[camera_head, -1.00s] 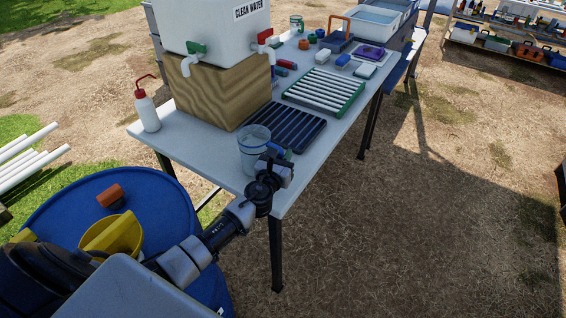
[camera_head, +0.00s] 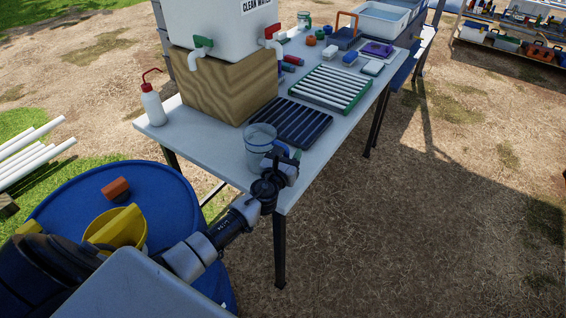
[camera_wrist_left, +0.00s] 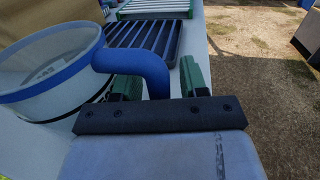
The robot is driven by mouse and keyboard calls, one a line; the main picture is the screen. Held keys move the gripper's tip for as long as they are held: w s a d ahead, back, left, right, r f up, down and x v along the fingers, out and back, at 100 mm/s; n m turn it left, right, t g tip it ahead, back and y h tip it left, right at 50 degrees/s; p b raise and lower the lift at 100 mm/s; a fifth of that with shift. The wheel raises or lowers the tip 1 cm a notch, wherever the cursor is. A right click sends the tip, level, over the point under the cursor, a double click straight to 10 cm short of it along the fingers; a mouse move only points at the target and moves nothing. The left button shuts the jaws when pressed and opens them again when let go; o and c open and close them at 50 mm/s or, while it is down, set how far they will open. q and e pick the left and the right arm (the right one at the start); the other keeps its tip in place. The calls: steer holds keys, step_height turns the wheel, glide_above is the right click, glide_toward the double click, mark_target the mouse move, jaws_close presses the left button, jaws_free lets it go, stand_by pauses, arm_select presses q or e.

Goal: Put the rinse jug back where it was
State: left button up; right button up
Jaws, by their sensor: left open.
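The rinse jug (camera_head: 259,150) is a clear tub with a blue rim and a blue handle. It stands upright on the near end of the white table, just in front of a dark slotted rack. My left gripper (camera_head: 284,156) is at its handle side. In the left wrist view the jug (camera_wrist_left: 45,75) is at the left, and its blue handle reaches between the two green finger pads of my left gripper (camera_wrist_left: 160,82). The fingers are open, one on each side of the handle. The jug's base is partly hidden. My right gripper is not in view.
The dark rack (camera_head: 291,123) and a green-framed white rack (camera_head: 331,88) lie behind the jug. A wooden block (camera_head: 225,88) under the white water tank (camera_head: 232,30) and a red-capped bottle (camera_head: 153,106) stand to the left. The table's right edge is close to the gripper.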

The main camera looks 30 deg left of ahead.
arm_select(q)
steer(key=s, duration=0.4)
steer(key=s+d, duration=0.1)
steer(key=s, duration=0.7)
steer(key=shift+d, duration=0.2)
